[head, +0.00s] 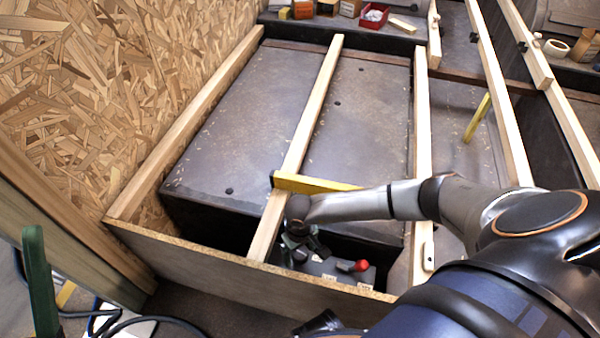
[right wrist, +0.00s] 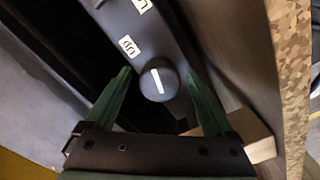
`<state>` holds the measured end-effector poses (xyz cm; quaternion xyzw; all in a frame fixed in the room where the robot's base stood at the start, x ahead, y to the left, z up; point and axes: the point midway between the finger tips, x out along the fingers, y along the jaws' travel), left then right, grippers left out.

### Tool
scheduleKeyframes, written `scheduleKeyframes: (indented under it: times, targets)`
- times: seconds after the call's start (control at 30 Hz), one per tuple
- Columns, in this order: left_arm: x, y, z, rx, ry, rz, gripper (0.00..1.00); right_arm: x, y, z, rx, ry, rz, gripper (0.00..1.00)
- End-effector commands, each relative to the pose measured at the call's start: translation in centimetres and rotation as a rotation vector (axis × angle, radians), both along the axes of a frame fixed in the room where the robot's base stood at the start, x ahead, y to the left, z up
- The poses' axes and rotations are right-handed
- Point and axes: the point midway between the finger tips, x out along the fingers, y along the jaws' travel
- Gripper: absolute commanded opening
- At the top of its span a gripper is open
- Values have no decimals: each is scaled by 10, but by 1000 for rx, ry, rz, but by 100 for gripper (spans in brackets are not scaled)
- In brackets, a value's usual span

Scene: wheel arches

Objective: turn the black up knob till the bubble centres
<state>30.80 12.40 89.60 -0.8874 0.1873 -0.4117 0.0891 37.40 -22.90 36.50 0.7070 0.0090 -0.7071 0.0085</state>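The black up knob (right wrist: 158,80) is round with a white pointer line, next to a label reading UP, in the right wrist view. My right gripper (right wrist: 159,75) is open, with one green finger on each side of the knob; whether they touch it I cannot tell. In the head view my right gripper (head: 300,240) is low at the control box (head: 330,268), where it and the joist hide the knob. A yellow level (head: 315,183) lies across the joist, partly behind my right arm; its bubble cannot be made out.
A red knob (head: 360,266) stands on the box, right of my gripper. Wooden joists (head: 310,110) run over the dark wheel arch (head: 245,110), and a board edge (head: 220,272) bounds the front.

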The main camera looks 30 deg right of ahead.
Motion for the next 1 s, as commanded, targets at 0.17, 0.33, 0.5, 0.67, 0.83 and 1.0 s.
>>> scheduleKeyframes:
  times: [0.17, 0.33, 0.5, 0.67, 0.83, 1.0]
  targets:
    - [0, 0, 0, 2, 0, -1, 65, 0, 0, 0, 0, 0, 0, 67]
    - [0, 0, 0, 3, 0, -1, 65, 0, 0, 0, 0, 0, -1, 48]
    - [0, 0, 0, 4, 0, 0, 65, 0, 0, 0, 0, 0, -1, 29]
    - [0, 0, 0, 4, 0, 0, 65, 0, 0, 0, 0, 0, -1, 11]
    - [0, 0, 0, 4, -1, 0, 65, 0, 0, 0, 0, 0, -3, 4]
    - [0, 0, 0, 4, -1, 0, 65, 0, 0, 0, 0, 0, -30, 4]
